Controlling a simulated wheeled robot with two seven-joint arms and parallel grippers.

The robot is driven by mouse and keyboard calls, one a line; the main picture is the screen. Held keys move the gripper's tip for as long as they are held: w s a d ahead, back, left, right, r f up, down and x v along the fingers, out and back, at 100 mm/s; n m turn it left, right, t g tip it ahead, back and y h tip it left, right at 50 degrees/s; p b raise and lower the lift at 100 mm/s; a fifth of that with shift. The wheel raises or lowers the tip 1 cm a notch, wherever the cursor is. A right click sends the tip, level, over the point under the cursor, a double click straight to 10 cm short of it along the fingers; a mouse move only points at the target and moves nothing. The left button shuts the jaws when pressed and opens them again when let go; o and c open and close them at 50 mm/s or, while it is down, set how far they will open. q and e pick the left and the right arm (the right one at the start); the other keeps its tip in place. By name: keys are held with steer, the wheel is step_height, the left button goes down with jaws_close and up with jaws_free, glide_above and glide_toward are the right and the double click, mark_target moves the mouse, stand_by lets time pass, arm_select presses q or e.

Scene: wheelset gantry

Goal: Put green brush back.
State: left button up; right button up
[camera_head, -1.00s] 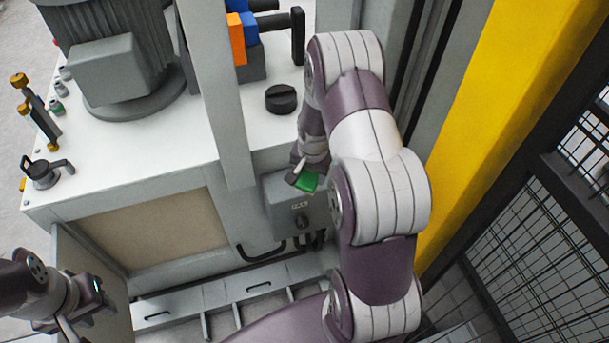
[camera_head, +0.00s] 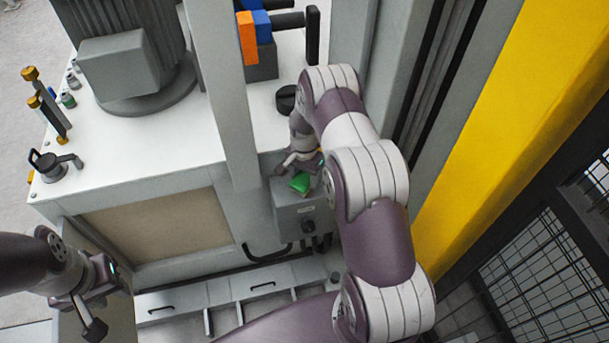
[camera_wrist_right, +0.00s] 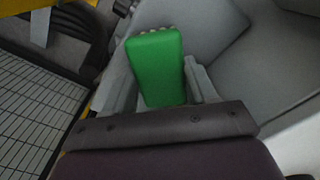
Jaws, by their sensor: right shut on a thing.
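The green brush (camera_head: 300,183) is in my right gripper (camera_head: 297,176), above the grey control box (camera_head: 302,222) on the front of the machine. In the right wrist view the green brush (camera_wrist_right: 157,68) stands between the two fingers of my right gripper (camera_wrist_right: 160,85), which is shut on it. Bristle tips show at its far end. My left gripper (camera_head: 92,305) is empty at the lower left of the head view, its fingers apart, away from the brush.
The white machine top (camera_head: 165,150) carries a grey motor (camera_head: 125,60), a black knob (camera_head: 286,99) and orange and blue blocks (camera_head: 247,38). A grey post (camera_head: 222,90) stands left of my right arm. A yellow column (camera_head: 500,130) and a mesh fence (camera_head: 545,260) are on the right.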

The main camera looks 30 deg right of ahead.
steer(key=shift+w+d+f, duration=0.1)
steer(key=shift+f, duration=0.35)
steer(key=o, duration=0.9)
steer(key=shift+o, duration=0.2)
